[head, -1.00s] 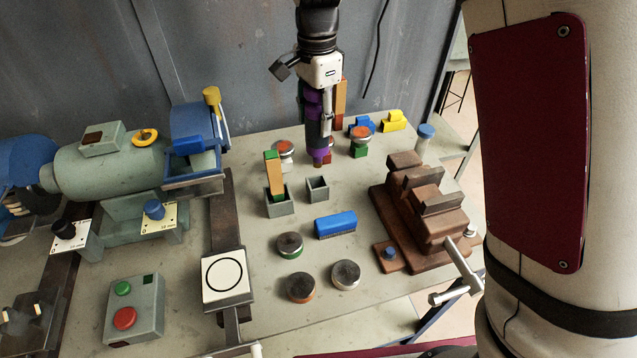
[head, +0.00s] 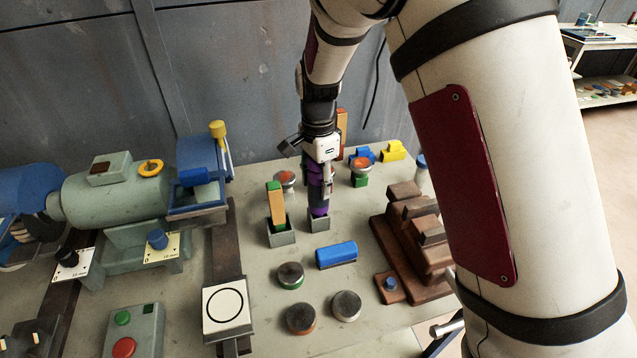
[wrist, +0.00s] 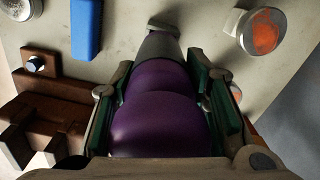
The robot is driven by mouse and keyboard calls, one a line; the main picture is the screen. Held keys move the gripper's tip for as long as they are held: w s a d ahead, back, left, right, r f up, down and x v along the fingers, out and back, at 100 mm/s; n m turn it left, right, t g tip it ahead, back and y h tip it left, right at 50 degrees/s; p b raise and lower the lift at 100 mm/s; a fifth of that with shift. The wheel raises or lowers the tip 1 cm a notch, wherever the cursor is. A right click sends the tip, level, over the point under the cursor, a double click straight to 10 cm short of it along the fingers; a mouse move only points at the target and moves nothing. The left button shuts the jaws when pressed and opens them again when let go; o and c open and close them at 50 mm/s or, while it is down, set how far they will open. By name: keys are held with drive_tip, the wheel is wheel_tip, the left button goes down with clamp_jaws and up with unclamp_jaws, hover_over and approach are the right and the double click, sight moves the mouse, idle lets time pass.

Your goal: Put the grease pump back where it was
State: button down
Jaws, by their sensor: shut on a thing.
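My gripper (head: 320,172) is shut on a purple grease pump (head: 319,198) and holds it roughly upright. In the wrist view the purple body (wrist: 160,118) sits between the two green-padded fingers, with its grey end pointing away from me. A small grey square holder (head: 318,224) is directly under the pump's lower end. The pump hides most of the holder's opening, and I cannot tell how far the end is inside it.
Left of it, another grey holder (head: 282,238) holds a green and wooden piece (head: 276,207). A blue block (head: 336,255) lies in front. A brown vise (head: 415,240) stands to the right. Round tins (head: 346,305) sit nearer the front. An orange-topped part (head: 362,165) stands behind.

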drive_tip(key=shift+f, duration=0.55)
drive_tip(key=c, duration=0.9)
unclamp_jaws()
